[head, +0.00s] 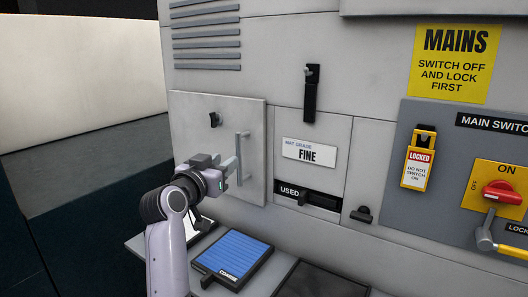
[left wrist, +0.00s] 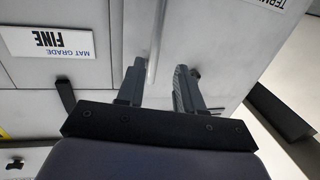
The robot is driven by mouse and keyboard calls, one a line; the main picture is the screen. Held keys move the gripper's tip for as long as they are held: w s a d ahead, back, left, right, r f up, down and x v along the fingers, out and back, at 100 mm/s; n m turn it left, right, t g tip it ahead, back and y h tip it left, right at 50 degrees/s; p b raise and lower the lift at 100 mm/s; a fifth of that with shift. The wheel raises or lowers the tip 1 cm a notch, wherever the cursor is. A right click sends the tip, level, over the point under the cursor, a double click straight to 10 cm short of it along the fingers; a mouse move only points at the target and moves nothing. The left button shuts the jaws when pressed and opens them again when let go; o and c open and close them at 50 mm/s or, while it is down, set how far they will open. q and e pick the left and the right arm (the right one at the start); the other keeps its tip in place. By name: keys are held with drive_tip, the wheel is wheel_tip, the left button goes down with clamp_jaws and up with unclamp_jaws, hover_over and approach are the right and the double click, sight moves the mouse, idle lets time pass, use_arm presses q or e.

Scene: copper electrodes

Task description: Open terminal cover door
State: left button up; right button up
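The terminal cover door (head: 190,145) is a light grey panel at the left of the cabinet front and looks closed. It has a vertical bar handle (head: 239,147) near its right edge and a small black knob (head: 213,119) near its top. My left gripper (head: 238,171) is at the lower part of the handle. In the left wrist view its two fingers stand apart, with the handle (left wrist: 160,40) between them. A gap shows beside the bar, and contact cannot be told. Part of the door's label (left wrist: 262,12) shows there. My right gripper is not in view.
A "FINE" label (head: 310,151), a black latch (head: 311,95) and a "USED" slot (head: 318,199) are right of the door. A blue "COARSE" mat (head: 233,255) lies below. The red mains switch (head: 502,192) and a "LOCKED" tag (head: 416,170) are at the right.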

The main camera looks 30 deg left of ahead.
sight(237, 149)
use_arm(q)
drive_tip(key=shift+w+a+r+p, duration=0.15)
drive_tip(key=shift+w+r, duration=0.1)
drive_tip(key=shift+w, duration=1)
drive_tip(key=shift+w+d+r+p, duration=0.1)
drive_tip(key=shift+w+r+p, duration=0.1)
drive_tip(key=shift+w, duration=1)
drive_tip(key=shift+w+a+r+p, duration=0.15)
drive_tip(key=shift+w+r, duration=0.1)
drive_tip(key=shift+w, duration=1)
drive_tip(key=shift+d, duration=0.1)
clamp_jaws()
